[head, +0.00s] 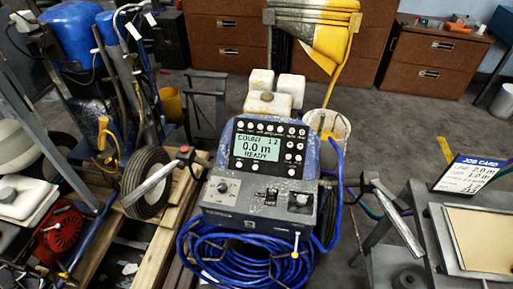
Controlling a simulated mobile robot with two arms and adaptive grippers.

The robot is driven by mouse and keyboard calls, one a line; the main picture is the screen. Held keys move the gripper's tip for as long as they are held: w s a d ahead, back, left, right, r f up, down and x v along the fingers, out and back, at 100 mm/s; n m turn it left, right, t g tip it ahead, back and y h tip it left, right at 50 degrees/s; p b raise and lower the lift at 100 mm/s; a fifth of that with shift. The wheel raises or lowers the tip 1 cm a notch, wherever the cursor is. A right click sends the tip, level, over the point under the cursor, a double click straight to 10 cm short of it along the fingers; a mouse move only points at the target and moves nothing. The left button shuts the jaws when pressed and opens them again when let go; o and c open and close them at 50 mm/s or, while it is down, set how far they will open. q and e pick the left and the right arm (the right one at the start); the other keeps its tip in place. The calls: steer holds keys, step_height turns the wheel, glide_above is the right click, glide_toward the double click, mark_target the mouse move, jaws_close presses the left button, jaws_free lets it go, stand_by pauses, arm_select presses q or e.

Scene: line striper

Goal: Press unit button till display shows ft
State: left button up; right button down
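The line striper's control panel (269,147) faces me in the middle of the head view. Its lit display (257,146) reads "COUNT 12", "0.0 m" and "READY", so the unit shown is m. A row of round buttons (270,127) runs above the display, and more buttons (294,157) sit to its right. The small labels are too blurred to tell which one is the unit button. Nothing covers the panel.
A lower box (260,205) with a knob and switches sits below the panel, with coiled blue hose (245,260) under it. A job card (468,174) reading "2.0 m" stands at the right. The space before the display looks clear.

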arm_select(q)
jaws_close()
stand_by(1.2)
